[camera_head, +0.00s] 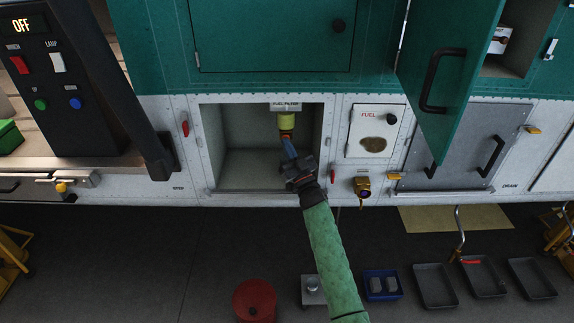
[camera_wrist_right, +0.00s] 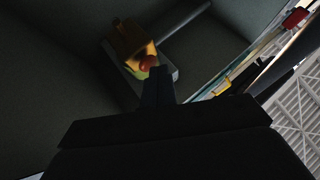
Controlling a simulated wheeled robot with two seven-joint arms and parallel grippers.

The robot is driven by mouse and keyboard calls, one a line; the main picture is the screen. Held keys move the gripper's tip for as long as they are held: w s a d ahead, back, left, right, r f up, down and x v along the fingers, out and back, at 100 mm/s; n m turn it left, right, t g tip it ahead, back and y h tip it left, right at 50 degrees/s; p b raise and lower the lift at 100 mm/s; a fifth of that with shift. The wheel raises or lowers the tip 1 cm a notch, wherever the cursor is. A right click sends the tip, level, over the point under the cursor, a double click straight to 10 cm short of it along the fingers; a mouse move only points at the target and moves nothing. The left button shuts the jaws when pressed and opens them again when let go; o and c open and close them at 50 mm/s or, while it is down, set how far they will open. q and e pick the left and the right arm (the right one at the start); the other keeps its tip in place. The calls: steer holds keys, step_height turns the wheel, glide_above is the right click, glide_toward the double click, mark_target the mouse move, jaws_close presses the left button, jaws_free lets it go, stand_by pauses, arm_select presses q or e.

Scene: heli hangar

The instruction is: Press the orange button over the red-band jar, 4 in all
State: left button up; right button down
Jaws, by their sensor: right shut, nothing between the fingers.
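A yellow-green cylinder (camera_head: 286,120) hangs under the "FUEL FILTER" label in an open bay (camera_head: 230,170). A small orange-red part (camera_head: 287,136) shows just below it. My right gripper (camera_head: 289,150) is shut and empty, reaching up into the bay with its tip close under that part; I cannot tell whether they touch. In the right wrist view, my dark fingers (camera_wrist_right: 158,75) point at an orange-yellow block (camera_wrist_right: 130,40) with a round red part (camera_wrist_right: 147,63). I cannot clearly make out a red-band jar or a separate orange button. My left gripper is not in view.
A green door (camera_head: 455,80) hangs open at upper right. The bay's walls and lower lip surround my right arm. A "FUEL" panel (camera_head: 375,130) is right of the bay. A red round container (camera_head: 254,300), blue bin (camera_head: 382,285) and grey trays (camera_head: 435,286) stand on the floor.

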steer(key=shift+w, duration=0.35)
stand_by(0.3)
steer(key=shift+r, duration=0.1)
steer(key=shift+s, duration=0.2)
stand_by(0.3)
steer(key=s+p, duration=0.2)
steer(key=s, duration=0.4)
stand_by(0.6)
